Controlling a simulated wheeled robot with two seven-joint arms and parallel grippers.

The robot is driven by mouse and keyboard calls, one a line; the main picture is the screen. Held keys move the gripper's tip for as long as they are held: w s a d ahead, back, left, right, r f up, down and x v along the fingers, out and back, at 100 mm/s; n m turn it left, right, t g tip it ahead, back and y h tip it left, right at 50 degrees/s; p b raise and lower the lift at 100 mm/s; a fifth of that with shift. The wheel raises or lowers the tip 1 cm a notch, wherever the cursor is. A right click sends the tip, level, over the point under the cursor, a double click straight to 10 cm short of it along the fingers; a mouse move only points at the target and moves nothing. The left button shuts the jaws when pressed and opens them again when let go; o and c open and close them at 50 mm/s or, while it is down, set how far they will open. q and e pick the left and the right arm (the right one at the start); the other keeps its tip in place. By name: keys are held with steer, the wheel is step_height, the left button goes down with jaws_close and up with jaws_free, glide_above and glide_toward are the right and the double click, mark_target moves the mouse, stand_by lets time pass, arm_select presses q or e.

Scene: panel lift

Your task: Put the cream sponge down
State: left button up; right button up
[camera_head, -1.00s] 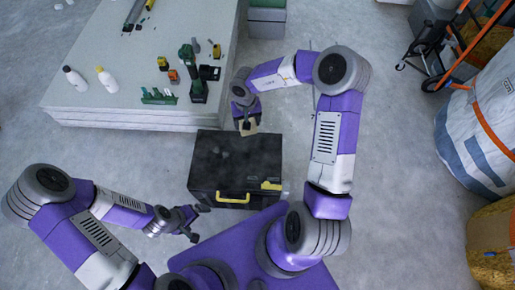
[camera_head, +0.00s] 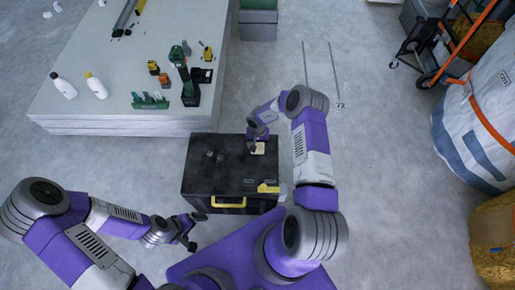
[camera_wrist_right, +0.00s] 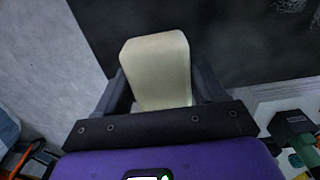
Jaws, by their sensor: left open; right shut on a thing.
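The cream sponge (camera_head: 258,149) is a small pale block at the far right part of the black toolbox lid. My right gripper (camera_head: 254,145) is shut on it. In the right wrist view the sponge (camera_wrist_right: 157,70) stands up between the two dark fingers, with the black lid behind it. I cannot tell whether the sponge touches the lid. My left gripper (camera_head: 190,231) is open and empty, low at the left of the toolbox and apart from it.
The black toolbox (camera_head: 205,172) has a yellow handle and latch at its near side. A stack of pale panels (camera_head: 130,62) behind it carries bottles and several tools. Free floor lies right of the toolbox. A white bulk bag (camera_head: 480,125) stands at the far right.

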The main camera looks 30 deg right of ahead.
step_height(320, 180, down, 3)
steer(key=shift+f+b, duration=0.2)
steer(key=shift+b, duration=0.4)
steer(key=shift+f, duration=0.1)
steer(key=o, duration=0.9)
steer(key=shift+o, duration=0.2)
